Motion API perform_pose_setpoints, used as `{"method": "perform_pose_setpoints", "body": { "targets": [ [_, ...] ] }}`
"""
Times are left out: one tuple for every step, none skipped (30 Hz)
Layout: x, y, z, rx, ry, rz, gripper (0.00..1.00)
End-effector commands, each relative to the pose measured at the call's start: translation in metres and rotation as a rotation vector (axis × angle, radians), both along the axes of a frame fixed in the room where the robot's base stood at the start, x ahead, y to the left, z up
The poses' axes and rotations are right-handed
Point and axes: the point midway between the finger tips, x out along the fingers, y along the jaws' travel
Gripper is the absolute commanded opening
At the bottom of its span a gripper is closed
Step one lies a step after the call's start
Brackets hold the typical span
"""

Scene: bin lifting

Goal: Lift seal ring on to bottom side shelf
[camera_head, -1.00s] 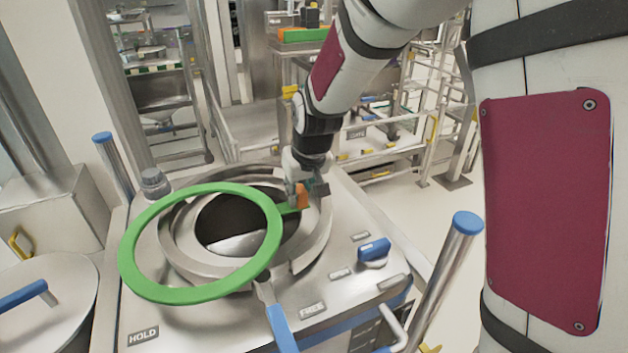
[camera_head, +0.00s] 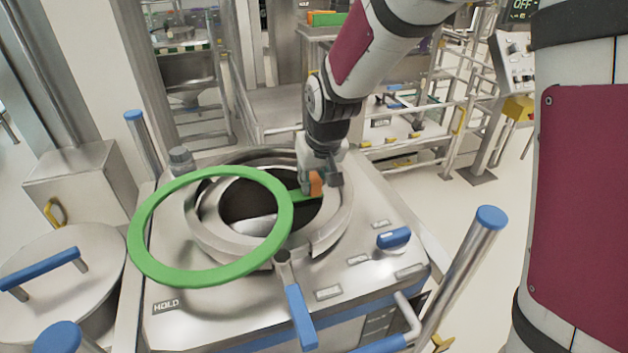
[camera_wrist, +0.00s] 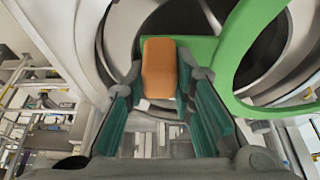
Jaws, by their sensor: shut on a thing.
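The green seal ring (camera_head: 146,247) shows in the head view, held above the round steel opening of the machine and covering part of its left side. Its short tab with an orange grip block (camera_head: 315,184) points right, to my gripper (camera_head: 322,180). In the wrist view my gripper (camera_wrist: 160,100) has its teal fingers on either side of the orange block (camera_wrist: 159,68), and the green ring (camera_wrist: 235,75) reaches off to the right. My gripper is shut on the seal ring's tab. I cannot make out the bottom side shelf for certain.
The machine's steel opening (camera_head: 335,225) lies under the ring. A blue lever (camera_head: 300,315) and a blue knob (camera_head: 394,238) stand on its top. Blue-capped posts (camera_head: 491,217) rise at its corners. Steel shelves (camera_head: 190,85) and a railed frame (camera_head: 420,150) stand behind.

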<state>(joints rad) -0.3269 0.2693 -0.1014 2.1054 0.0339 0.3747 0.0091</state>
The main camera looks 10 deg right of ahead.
Motion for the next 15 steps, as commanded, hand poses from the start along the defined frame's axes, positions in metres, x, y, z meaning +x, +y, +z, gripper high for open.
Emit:
{"method": "perform_pose_setpoints", "body": {
  "targets": [
    [-0.001, 0.000, 0.005, 0.000, -0.001, 0.000, 0.00],
    [-0.001, 0.000, 0.006, 0.000, 0.000, 0.000, 0.00],
    [-0.001, 0.000, 0.008, 0.000, 0.000, 0.000, 0.00],
    [-0.001, 0.000, 0.010, 0.000, 0.000, 0.000, 0.00],
    [-0.001, 0.000, 0.012, 0.000, 0.000, 0.000, 0.00],
    [-0.001, 0.000, 0.014, 0.001, -0.001, -0.001, 0.00],
    [-0.001, 0.000, 0.015, 0.001, -0.001, -0.001, 0.00],
    [-0.001, 0.000, 0.017, 0.001, -0.001, -0.001, 0.00],
    [-0.001, 0.000, 0.019, 0.001, -0.001, -0.001, 0.00],
    [-0.001, 0.000, 0.021, 0.001, -0.001, -0.001, 0.00],
    [-0.001, 0.000, 0.022, 0.000, 0.000, -0.001, 0.00],
    [-0.001, 0.000, 0.024, 0.000, 0.000, -0.001, 0.00],
    [-0.001, 0.000, 0.026, 0.000, 0.000, -0.001, 0.00],
    [-0.001, 0.000, 0.028, 0.000, 0.000, -0.001, 0.00],
    [-0.001, 0.000, 0.029, 0.001, -0.001, -0.001, 0.00]
  ]
}}
